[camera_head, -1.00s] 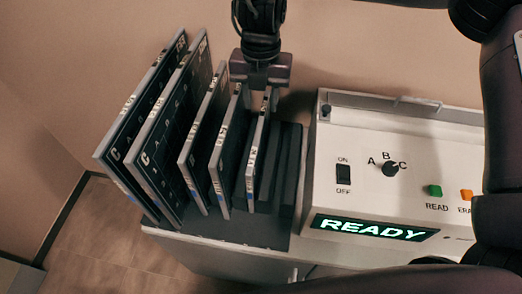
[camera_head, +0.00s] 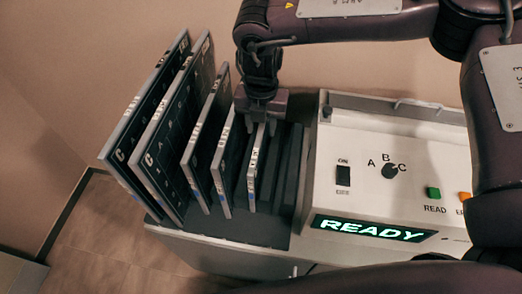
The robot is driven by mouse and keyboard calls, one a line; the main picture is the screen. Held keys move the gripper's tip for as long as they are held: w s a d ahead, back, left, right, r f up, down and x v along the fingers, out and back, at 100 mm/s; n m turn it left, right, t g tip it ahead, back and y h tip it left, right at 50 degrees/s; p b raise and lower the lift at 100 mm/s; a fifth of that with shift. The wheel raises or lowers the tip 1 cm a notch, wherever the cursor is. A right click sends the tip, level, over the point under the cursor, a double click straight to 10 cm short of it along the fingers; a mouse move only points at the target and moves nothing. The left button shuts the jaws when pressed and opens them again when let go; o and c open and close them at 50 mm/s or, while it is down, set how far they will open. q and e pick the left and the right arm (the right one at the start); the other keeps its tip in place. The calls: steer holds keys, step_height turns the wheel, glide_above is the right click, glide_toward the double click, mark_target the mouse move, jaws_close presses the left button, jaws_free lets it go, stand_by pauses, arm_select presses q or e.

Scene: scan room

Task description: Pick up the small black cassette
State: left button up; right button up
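Several black cassettes with grey edges stand upright in a dark rack (camera_head: 230,229), smaller toward the right. The small black cassette (camera_head: 259,174) is the rightmost one. My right gripper (camera_head: 261,127) is over the upper far end of it, pointing down. Its two fingers show apart, at either side of the small cassette's top edge; contact cannot be made out. The gripper hides part of that top end and of the neighbouring medium cassette (camera_head: 225,160). My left gripper is not in view.
Two large cassettes (camera_head: 180,130) stand at the left of the rack, with another medium one (camera_head: 204,135) beside them. Empty slots (camera_head: 290,170) lie right of the small cassette. A white reader (camera_head: 400,130) showing READY stands close on the right.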

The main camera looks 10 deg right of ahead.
jaws_close()
steer(key=shift+w, duration=0.1)
stand_by(1.1)
